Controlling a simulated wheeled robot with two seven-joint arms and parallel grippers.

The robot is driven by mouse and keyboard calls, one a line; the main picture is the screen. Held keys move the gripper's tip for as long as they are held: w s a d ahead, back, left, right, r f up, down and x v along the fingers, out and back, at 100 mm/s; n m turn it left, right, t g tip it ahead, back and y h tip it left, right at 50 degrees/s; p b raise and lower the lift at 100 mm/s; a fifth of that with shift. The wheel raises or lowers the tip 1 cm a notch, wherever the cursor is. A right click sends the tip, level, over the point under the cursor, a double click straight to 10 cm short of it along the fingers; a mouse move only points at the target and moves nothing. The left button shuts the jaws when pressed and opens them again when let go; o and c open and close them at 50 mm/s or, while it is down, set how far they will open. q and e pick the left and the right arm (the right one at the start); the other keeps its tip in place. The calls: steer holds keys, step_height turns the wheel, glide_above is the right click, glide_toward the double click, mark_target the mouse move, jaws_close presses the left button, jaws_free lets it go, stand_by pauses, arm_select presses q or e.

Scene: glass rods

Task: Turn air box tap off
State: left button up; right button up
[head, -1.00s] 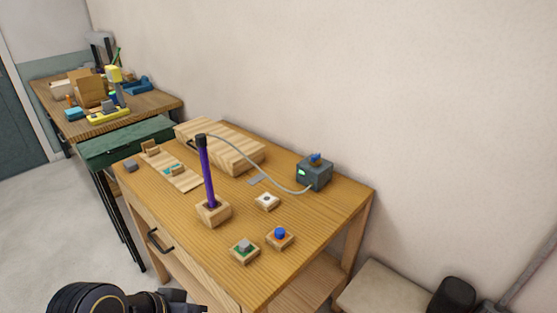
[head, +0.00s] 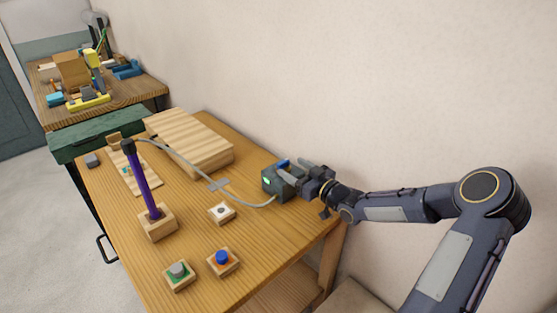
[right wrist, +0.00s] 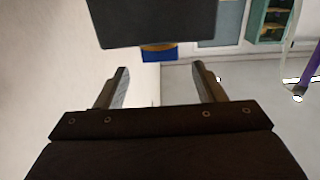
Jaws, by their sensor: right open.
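The dark grey air box (head: 268,185) with a small green light stands at the table's back right corner. Its blue tap (head: 283,163) sits on top. My right gripper (head: 290,174) reaches in from the right at the box, partly hiding it. In the right wrist view the box (right wrist: 150,22) fills the top of the picture and the blue tap (right wrist: 158,53) shows just ahead of the open fingers (right wrist: 160,70), roughly centred between them. I see nothing held, and cannot tell any contact with the tap. My left gripper is out of view.
A grey hose (head: 185,160) runs from the box to a purple rod (head: 140,180) standing in a wooden block (head: 158,226). A striped wooden block (head: 190,140) lies at the back. Blue (head: 222,257) and grey-green (head: 178,272) buttons are in front. The wall is close behind.

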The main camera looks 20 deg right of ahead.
mark_target(285, 163)
steer(key=p+x, duration=0.1)
steer(key=x, duration=0.6)
steer(key=shift+w, duration=0.1)
steer(key=c, duration=1)
